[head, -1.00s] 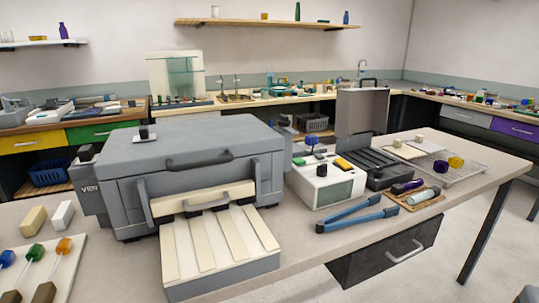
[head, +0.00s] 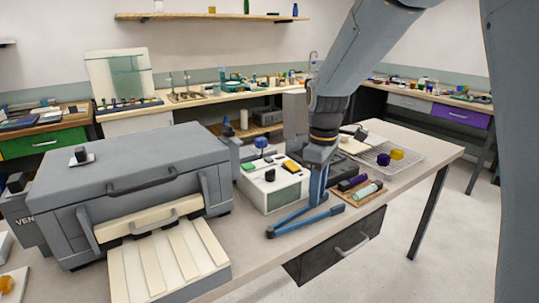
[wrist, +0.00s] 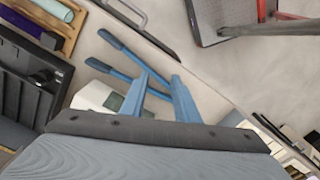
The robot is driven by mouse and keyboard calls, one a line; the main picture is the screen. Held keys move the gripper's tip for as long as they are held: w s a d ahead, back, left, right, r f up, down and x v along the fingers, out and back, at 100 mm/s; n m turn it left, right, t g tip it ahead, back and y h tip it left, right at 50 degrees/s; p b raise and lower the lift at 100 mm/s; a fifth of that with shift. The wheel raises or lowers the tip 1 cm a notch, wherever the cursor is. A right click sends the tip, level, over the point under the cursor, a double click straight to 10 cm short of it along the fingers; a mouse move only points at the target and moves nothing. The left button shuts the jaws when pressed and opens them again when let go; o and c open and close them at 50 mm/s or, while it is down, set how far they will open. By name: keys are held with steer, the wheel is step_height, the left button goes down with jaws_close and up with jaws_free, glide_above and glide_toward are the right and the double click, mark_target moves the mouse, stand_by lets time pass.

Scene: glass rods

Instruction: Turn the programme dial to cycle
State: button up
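A cream control box (head: 273,187) with a dark green screen stands right of the grey kiln-like machine. The box partly shows in the wrist view (wrist: 92,94), with the knob hidden. My gripper (head: 317,190) points down right of the box, above or beside the blue tongs (head: 300,221). Its two blue fingers show in the wrist view (wrist: 162,78) with a gap between the tips, apparently holding nothing.
The grey machine (head: 130,160) fills the bench's left, with a black knob (head: 81,155) on its lid. A wooden tray (head: 358,192) with purple and pale tubes and a wire rack (head: 405,167) lie right of my gripper. The bench's front edge is close.

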mark_target(271, 170)
steer(key=w+a+r+n+p, duration=0.1)
steer(key=w+a+r+n, duration=0.1)
steer(key=w+a+n, duration=0.2)
steer(key=w+a+r+n+p, duration=0.2)
steer(key=w+a+r+n, duration=0.1)
steer(key=w+a+n, duration=0.1)
steer(key=w+a+r+n+p, duration=0.1)
steer(key=w+a+r+n, duration=0.2)
steer(key=w+a+n, duration=0.1)
steer(key=shift+w+a+r+p, duration=0.1)
steer(key=shift+w+r+p, duration=0.1)
steer(key=shift+w+p, duration=0.25)
steer(key=shift+w+a+n, duration=0.15)
steer(key=shift+a+n, duration=0.05)
steer(key=shift+n, duration=0.1)
steer(key=shift+f+p, duration=1.25)
steer(key=shift+f, duration=2.5)
steer(key=shift+d, duration=0.1)
jaws_close()
